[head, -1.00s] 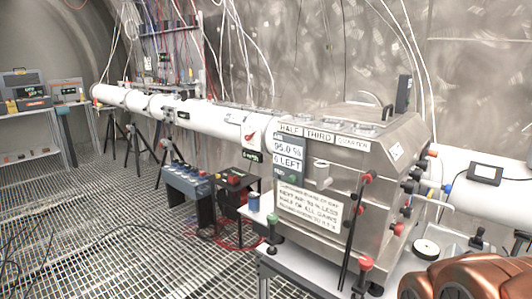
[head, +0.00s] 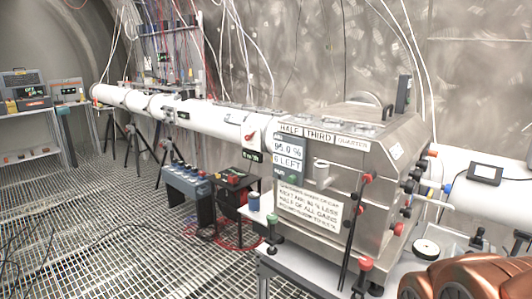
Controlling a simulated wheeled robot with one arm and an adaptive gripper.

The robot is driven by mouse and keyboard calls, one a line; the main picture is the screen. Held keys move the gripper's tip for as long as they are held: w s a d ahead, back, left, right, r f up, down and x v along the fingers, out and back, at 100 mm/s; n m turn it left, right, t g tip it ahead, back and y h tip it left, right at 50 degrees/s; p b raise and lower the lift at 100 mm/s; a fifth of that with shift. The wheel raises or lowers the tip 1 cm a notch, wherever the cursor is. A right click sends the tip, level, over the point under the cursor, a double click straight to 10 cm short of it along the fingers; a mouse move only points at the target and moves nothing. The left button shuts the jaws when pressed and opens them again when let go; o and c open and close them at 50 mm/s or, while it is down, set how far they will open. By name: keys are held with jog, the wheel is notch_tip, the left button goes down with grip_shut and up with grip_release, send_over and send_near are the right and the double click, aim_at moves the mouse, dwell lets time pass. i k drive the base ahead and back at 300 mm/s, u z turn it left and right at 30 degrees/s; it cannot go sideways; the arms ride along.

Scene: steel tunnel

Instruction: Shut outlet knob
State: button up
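A steel box (head: 400,165) stands on a bench, with a screen (head: 289,157) reading about 95.0 % and 6 LEFT. A green knob (head: 272,219) stands at its front left corner and a red knob (head: 366,263) at its front right. A small grey handle (head: 321,171) is on its front face. Red and black knobs (head: 409,187) line its right side. A red pointer on a white dial (head: 250,135) sits on the pipe. I cannot tell which of these is the outlet knob. My gripper is not in view; copper-coloured parts of my arm show at bottom right.
A long white pipe (head: 215,117) runs back along the wall on tripods. Shelves (head: 35,138) stand at far left. The grating (head: 110,220) at front left is mostly clear.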

aim_at(417, 175)
jog(key=z, duration=0.45)
jog(key=k, duration=1.05)
jog(key=z, duration=1.4)
jog(key=i, duration=0.95)
jog(key=u, duration=0.85)
jog(key=i, duration=0.6)
jog(key=u, duration=0.65)
